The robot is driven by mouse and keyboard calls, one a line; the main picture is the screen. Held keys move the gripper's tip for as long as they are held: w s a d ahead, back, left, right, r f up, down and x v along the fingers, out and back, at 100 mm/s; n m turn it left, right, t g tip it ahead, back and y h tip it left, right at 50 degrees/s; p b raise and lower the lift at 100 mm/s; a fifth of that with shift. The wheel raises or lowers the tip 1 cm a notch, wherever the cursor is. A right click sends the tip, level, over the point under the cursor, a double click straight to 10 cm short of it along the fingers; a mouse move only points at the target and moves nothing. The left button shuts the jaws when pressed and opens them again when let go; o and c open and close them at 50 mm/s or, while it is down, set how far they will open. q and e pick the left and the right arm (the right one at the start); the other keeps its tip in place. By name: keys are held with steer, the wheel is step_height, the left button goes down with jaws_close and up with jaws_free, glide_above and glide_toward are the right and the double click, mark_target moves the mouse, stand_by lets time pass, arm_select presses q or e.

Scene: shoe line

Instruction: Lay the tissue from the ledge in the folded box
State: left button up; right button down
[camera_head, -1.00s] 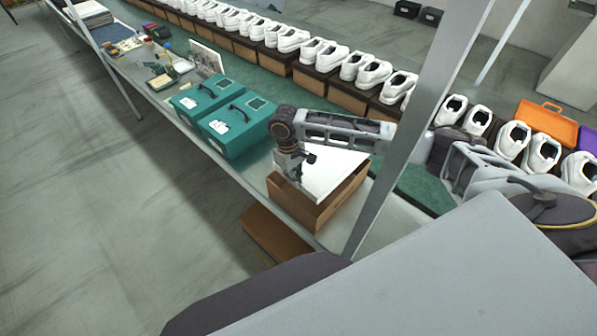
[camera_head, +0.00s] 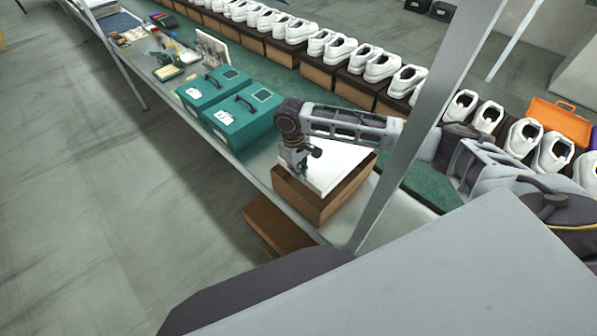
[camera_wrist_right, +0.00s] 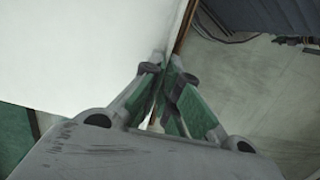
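The folded box (camera_head: 304,202) is an open brown carton near the table's front edge. The tissue (camera_head: 340,165) is a white sheet spread over the box opening, with a strip of the inner wall showing along its right side. My right gripper (camera_head: 300,174) points down at the box's left end, by the tissue's edge. In the right wrist view, the fingertips (camera_wrist_right: 168,72) are close together at the edge of the tissue (camera_wrist_right: 80,50) and seem to pinch it. A brown box edge (camera_wrist_right: 184,26) runs just past them. My left gripper is not in view.
Two teal cases (camera_head: 245,118) stand left of the box. A row of white shoes (camera_head: 380,68) on brown boxes runs along the back. A grey post (camera_head: 420,115) rises right of the box. Another brown box (camera_head: 272,222) sits below the table edge.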

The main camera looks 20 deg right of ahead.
steer(key=shift+f+b, duration=1.7)
steer(key=shift+b, duration=0.25)
steer(key=shift+f+b, duration=1.1)
steer(key=shift+f, duration=4.75)
steer(key=c, duration=1.6)
jaws_free()
steer(key=shift+o, duration=0.2)
steer(key=r, duration=0.4)
steer(key=w+r, duration=0.1)
steer(key=r, duration=0.6)
steer(key=shift+w+a+r, duration=0.15)
steer(key=shift+a+r, duration=0.2)
steer(key=shift+r, duration=0.1)
